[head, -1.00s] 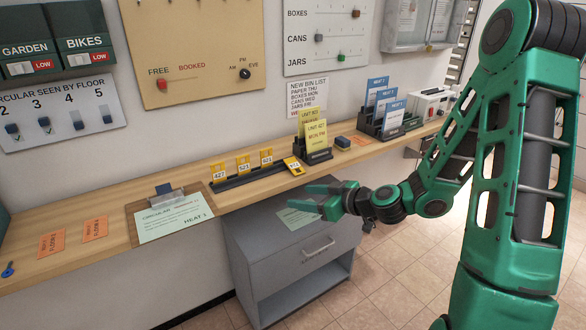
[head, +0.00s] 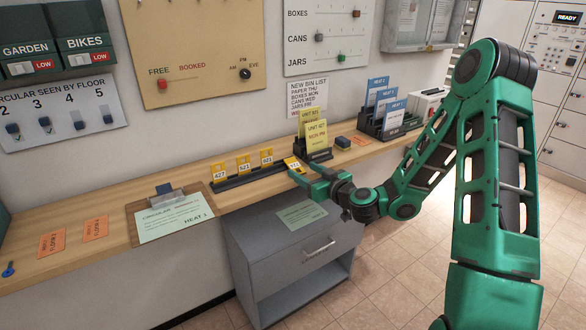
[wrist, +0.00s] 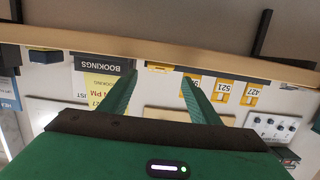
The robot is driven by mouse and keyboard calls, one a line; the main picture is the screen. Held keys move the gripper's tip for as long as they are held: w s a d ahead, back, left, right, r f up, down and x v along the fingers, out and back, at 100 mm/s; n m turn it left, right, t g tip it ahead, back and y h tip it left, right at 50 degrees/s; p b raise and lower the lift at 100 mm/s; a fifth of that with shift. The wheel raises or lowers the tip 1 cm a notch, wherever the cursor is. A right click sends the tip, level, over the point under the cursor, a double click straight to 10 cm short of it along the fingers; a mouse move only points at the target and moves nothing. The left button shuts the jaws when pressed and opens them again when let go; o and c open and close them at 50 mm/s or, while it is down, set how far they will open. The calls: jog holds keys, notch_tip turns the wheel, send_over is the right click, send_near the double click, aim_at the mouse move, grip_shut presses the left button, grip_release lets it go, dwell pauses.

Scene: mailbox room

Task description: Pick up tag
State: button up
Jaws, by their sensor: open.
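Three yellow number tags stand upright in a black rack (head: 252,176) on the wooden counter: a left tag (head: 219,172), a middle tag (head: 244,165) and a right tag (head: 267,158). A fourth yellow tag (head: 292,164) lies tilted at the rack's right end, partly hidden by my gripper (head: 310,172). My gripper is open and empty at the counter's front edge, with its fingertips close to this fourth tag. In the wrist view the fourth tag (wrist: 160,67) shows beyond and between the fingertips (wrist: 160,82); contact cannot be told.
A black holder (head: 315,154) with yellow cards stands behind my gripper. A clipboard (head: 172,213) lies left of the rack. A grey drawer cabinet (head: 280,245) stands below the counter. Blue cards (head: 388,100) stand farther right.

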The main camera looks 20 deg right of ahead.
aim_at(294, 165)
jog(key=x, duration=0.5)
jog(key=shift+f, duration=0.1)
jog(key=c, duration=1.2)
